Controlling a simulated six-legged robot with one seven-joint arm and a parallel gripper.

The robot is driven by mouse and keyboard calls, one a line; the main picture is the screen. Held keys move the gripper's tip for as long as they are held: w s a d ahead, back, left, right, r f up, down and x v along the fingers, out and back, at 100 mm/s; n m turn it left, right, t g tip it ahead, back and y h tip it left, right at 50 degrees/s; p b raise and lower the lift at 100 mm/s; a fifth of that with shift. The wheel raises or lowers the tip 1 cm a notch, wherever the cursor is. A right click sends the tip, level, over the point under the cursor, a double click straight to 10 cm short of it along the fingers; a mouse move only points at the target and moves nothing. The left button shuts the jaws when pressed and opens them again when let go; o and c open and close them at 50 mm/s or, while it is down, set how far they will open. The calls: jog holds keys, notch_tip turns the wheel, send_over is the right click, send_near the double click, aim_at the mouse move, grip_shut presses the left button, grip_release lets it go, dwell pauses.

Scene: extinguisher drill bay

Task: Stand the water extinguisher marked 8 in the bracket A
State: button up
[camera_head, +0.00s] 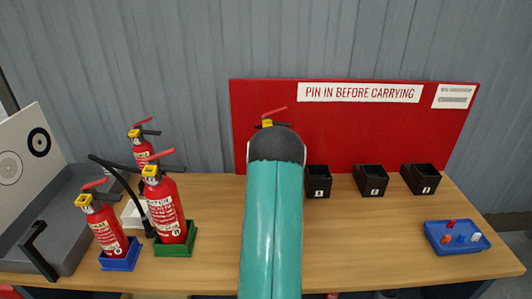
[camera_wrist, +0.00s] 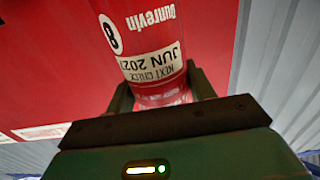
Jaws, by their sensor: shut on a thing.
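The red extinguisher marked 8 (camera_wrist: 145,30) fills the top of the wrist view, with a white "NEXT CHECK JUN" label on its body. My gripper (camera_wrist: 158,88) is shut on it, one finger on each side of the cylinder. In the head view my teal arm hides my gripper and most of this extinguisher; a yellow valve and red lever (camera_head: 270,118) show just above the arm's end. Three black brackets stand to the right of the arm: a left one (camera_head: 318,182), a middle one (camera_head: 371,180) and a right one (camera_head: 421,179). All look empty; their small letters are too blurred to read surely.
Red extinguishers stand at the left in a blue holder (camera_head: 121,261), a green holder (camera_head: 176,249) and a white one (camera_head: 131,216). A grey case (camera_head: 50,215) is at far left, a blue tray (camera_head: 456,237) at right. A red board (camera_head: 350,130) backs the table.

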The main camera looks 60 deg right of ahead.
jog(key=shift+f, duration=0.6)
dwell(0.5)
dwell(0.3)
jog(key=o, duration=1.6)
jog(key=shift+c, duration=0.2)
jog(key=v, duration=1.4)
jog(key=shift+f, duration=0.15)
